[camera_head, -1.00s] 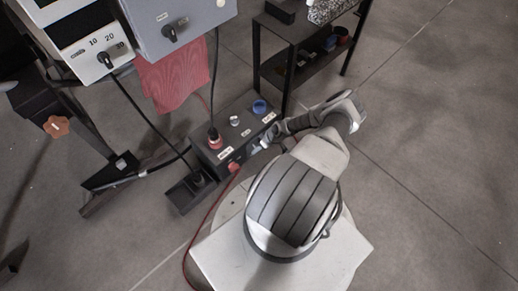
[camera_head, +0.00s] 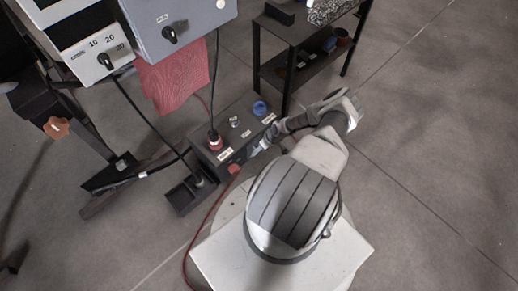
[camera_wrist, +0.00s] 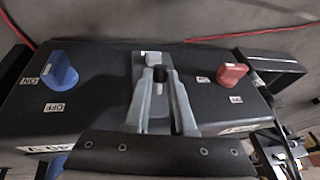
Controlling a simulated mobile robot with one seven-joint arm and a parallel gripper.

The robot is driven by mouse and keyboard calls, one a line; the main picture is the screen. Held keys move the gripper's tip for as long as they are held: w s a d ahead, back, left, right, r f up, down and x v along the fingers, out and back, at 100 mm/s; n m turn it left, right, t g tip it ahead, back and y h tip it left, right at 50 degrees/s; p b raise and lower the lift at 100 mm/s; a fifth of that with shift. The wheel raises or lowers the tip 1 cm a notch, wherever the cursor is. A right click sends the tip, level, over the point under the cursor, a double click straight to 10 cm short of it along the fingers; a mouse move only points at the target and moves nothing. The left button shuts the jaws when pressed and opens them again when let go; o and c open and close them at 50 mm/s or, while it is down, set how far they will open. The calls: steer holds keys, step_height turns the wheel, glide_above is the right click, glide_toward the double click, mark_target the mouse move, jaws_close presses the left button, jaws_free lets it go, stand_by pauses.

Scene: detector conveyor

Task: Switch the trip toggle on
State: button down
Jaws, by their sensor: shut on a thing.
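A dark control box (camera_head: 203,160) stands on the floor. It also fills the wrist view (camera_wrist: 105,75). My gripper (camera_head: 257,150) is at the box's front face, right of the red knob. In the wrist view my gripper (camera_wrist: 161,72) has its two grey fingers around a small black-tipped lever, which I take as the trip toggle (camera_wrist: 160,76). The fingers hide the toggle's sides, and I cannot tell its position. In the head view the toggle is hidden by my gripper.
A blue knob (camera_wrist: 60,70) is left of my fingers and a red knob (camera_wrist: 232,74) is right of them. A red cable (camera_head: 208,213) runs along the floor. A black shelf (camera_head: 300,62) and grey cabinet (camera_head: 198,26) stand nearby. Open floor lies to the right.

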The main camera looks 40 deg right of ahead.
steer(key=shift+w+r, duration=0.1)
steer(key=shift+w+r+g, duration=0.15)
steer(key=shift+r+g, duration=0.05)
steer(key=shift+g, duration=0.45)
steer(key=shift+w+r+g, duration=0.1)
steer(key=shift+r+g, duration=0.05)
steer(key=shift+g, duration=0.5)
steer(key=shift+w+r+m+g+h, duration=0.15)
steer(key=shift+w+r+g, duration=0.05)
steer(key=shift+g, duration=0.75)
steer(key=shift+w+r+m+g+h, duration=0.15)
steer(key=shift+r+g, duration=0.05)
steer(key=shift+g, duration=0.75)
steer(key=c, duration=0.8)
jaws_free()
steer(key=shift+o, duration=0.2)
steer(key=p+v, duration=0.5)
steer(key=v, duration=1.2)
steer(key=shift+w+r, duration=0.2)
steer(key=shift+w, duration=0.1)
